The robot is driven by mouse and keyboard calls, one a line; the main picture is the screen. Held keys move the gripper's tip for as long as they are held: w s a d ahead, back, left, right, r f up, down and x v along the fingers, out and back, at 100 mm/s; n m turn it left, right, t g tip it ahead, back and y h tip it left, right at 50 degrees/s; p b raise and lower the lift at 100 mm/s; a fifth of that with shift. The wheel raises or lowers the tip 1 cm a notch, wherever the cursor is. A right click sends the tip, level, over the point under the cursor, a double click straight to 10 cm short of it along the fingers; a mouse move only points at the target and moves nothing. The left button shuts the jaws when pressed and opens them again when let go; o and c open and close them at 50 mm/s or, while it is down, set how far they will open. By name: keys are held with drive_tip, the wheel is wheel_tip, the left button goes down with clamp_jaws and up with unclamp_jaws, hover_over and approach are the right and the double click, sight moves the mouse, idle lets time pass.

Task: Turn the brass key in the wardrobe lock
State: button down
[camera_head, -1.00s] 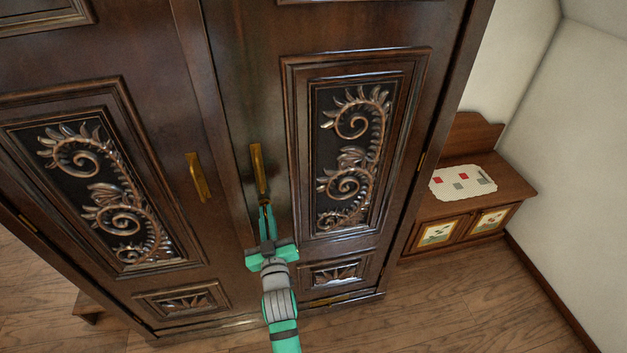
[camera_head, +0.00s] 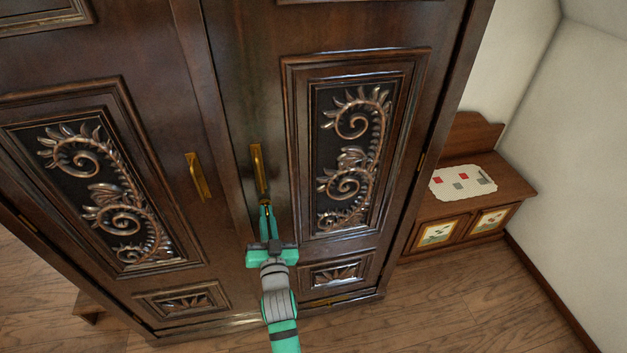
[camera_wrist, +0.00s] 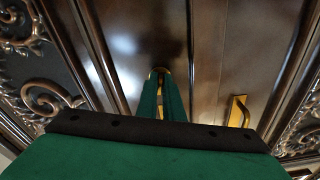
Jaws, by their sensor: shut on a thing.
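The dark wooden wardrobe (camera_head: 232,75) fills most of the head view, with both doors closed. My gripper (camera_head: 266,208) is at the right door, just below its brass handle (camera_head: 258,170). Its two green fingers are close together, shut on the brass key at the lock. The fingers hide most of the key and the keyhole, so the key's angle cannot be told.
The left door's brass handle (camera_head: 197,177) stands out to the left of my gripper; a brass handle also shows in the wrist view (camera_wrist: 238,112). A low wooden bench (camera_head: 487,185) with a patterned cloth (camera_head: 463,182) stands right of the wardrobe. Wooden floor (camera_head: 470,290) is clear at lower right.

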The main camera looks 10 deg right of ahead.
drive_tip(key=c, duration=1.8)
unclamp_jaws()
drive_tip(key=shift+f, duration=0.2)
drive_tip(key=shift+r, duration=0.1)
drive_tip(key=shift+s, duration=0.1)
drive_tip(key=s+f+n+g, duration=0.1)
drive_tip(key=s+f, duration=0.3)
drive_tip(key=s, duration=1.1)
drive_tip(key=s+f+n+g, duration=0.1)
drive_tip(key=s+f, duration=0.3)
drive_tip(key=s, duration=1)
drive_tip(key=shift+n+g, duration=0.7)
drive_tip(key=shift+g, duration=0.1)
drive_tip(key=v, duration=0.6)
drive_tip(key=f+v, duration=0.1)
drive_tip(key=v, duration=1.2)
drive_tip(key=shift+s+a+f, duration=0.1)
drive_tip(key=shift+s+f, duration=0.2)
drive_tip(key=shift+s, duration=0.05)
